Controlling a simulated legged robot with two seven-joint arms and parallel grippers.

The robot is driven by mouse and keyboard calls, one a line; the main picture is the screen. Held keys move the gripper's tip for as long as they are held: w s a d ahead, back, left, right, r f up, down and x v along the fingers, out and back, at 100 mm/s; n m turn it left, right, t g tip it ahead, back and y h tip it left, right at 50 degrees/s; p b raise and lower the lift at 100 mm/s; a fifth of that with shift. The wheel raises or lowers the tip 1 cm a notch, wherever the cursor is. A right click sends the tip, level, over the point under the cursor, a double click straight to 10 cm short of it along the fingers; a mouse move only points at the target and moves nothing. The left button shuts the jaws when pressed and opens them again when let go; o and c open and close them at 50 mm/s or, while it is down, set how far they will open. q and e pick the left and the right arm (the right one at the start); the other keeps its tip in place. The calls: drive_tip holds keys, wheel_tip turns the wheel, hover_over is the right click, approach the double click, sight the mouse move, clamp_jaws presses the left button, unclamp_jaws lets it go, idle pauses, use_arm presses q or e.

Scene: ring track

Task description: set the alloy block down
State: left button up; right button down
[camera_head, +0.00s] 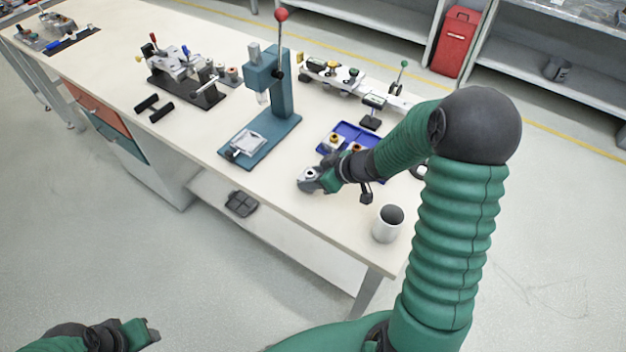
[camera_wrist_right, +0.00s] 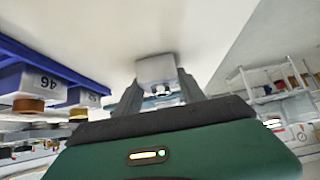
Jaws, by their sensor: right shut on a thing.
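The alloy block (camera_head: 310,173) is a small pale metal block at the tip of my right gripper (camera_head: 309,182), over the bench near its front edge. In the right wrist view the block (camera_wrist_right: 157,70) sits between the two fingers of the right gripper (camera_wrist_right: 158,88), which is shut on it. The pale bench top lies close beyond it with a soft shadow; I cannot tell whether the block touches it. My left gripper (camera_head: 145,334) is at the bottom left, away from the bench; its jaw state is unclear.
A blue tray (camera_head: 372,131) with blocks stands just behind the right gripper; its edge (camera_wrist_right: 62,66) shows in the wrist view. Bare bench (camera_head: 283,190) lies between press and gripper.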

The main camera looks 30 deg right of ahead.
drive_tip(key=shift+a, duration=0.35)
drive_tip(key=c, duration=1.1)
unclamp_jaws()
drive_tip(key=o, duration=0.4)
drive_tip(key=shift+d, duration=0.25)
